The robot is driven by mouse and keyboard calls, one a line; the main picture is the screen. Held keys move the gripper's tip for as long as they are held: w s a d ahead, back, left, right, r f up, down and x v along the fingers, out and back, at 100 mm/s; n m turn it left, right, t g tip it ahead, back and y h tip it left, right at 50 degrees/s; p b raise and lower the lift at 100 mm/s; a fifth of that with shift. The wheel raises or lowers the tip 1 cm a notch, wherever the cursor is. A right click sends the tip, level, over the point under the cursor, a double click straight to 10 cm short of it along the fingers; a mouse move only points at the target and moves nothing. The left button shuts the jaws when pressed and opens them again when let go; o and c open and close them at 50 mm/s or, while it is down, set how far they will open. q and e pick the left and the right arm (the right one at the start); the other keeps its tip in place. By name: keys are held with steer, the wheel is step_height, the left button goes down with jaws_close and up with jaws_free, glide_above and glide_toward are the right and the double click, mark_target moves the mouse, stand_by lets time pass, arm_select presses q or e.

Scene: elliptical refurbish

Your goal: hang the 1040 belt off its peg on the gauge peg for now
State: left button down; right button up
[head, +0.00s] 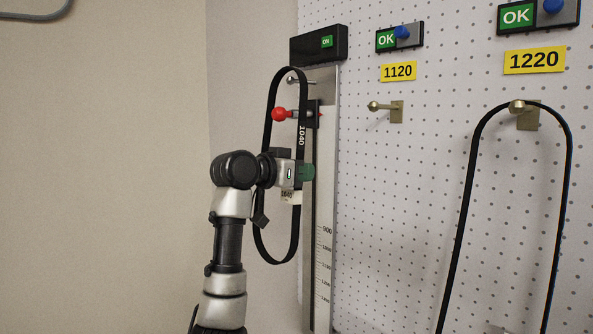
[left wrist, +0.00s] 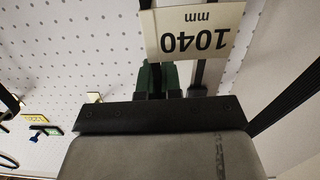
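The black 1040 belt (head: 301,135) is a long upright oval in front of the gauge (head: 325,180) in the head view. The upper gauge peg (head: 292,79) shows inside the loop just under its top bend; I cannot tell whether they touch. My left gripper (head: 305,172) is at the belt's right strand, about mid-height, and looks shut on it. Its green fingers (left wrist: 158,75) sit close together in the left wrist view, partly hidden by the 1040 mm tag (left wrist: 192,35). My right gripper is not in view.
A red knob (head: 279,114) on the gauge slider shows in front of the loop's upper part. To the right, the 1120 peg (head: 385,108) is empty. A larger black belt (head: 470,180) hangs on the 1220 peg (head: 522,108).

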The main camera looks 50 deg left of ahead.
arm_select(q)
steer(key=shift+w+d+f, duration=0.1)
steer(key=shift+w+f, duration=0.4)
steer(key=shift+w, duration=0.4)
steer(key=shift+w+d+f, duration=0.1)
steer(key=shift+w+f, duration=0.35)
steer(key=shift+w, duration=0.4)
steer(key=c, duration=1.2)
jaws_free()
steer(key=shift+s, duration=0.1)
